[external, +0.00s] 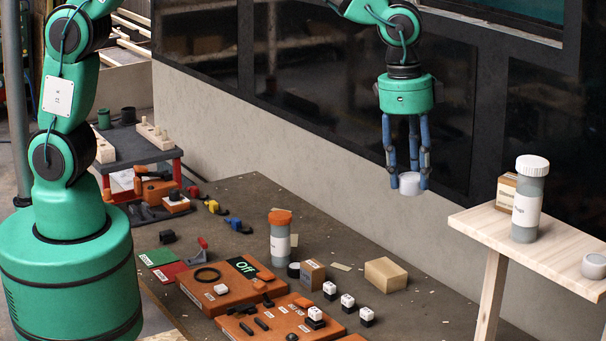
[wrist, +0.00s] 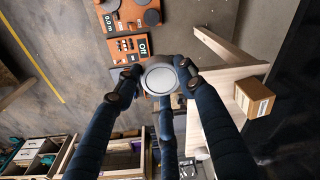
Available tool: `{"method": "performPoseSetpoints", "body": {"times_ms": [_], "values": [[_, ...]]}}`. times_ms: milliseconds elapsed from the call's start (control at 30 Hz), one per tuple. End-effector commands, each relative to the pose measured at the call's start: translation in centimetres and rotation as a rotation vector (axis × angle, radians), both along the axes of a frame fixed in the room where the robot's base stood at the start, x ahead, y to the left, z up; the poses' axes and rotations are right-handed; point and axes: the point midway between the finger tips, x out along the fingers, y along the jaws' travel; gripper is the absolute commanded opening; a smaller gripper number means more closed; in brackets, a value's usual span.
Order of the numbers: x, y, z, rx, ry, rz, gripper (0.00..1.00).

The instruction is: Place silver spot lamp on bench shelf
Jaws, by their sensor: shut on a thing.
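The silver spot lamp (external: 411,185) is a short, pale, round cylinder. My gripper (external: 407,177) has its blue fingers closed around it and holds it in the air, over the back of the bench. In the wrist view the lamp (wrist: 160,78) shows its round grey face between the fingertips of my gripper (wrist: 158,76). The bench shelf (external: 490,222) is a light wooden board on legs at the right, lower than the lamp and apart from it. The shelf (wrist: 216,96) also shows right of the fingers in the wrist view.
On the shelf stand a white-capped bottle (external: 529,205), a cardboard box (external: 507,186) and a small grey round object (external: 594,266). Bare wood lies between the bottle and that object. Below, the bench holds an orange-capped bottle (external: 280,237), a wooden block (external: 386,275) and orange panels (external: 218,291).

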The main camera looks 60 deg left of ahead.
Motion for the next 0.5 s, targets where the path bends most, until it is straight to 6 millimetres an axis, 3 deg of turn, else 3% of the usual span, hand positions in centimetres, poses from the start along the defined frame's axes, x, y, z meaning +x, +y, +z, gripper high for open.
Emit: {"method": "performPoseSetpoints", "body": {"times_ms": [500], "values": [[4.3,-3.8,-0.5,0.002,0.001,0.000,0.14]]}}
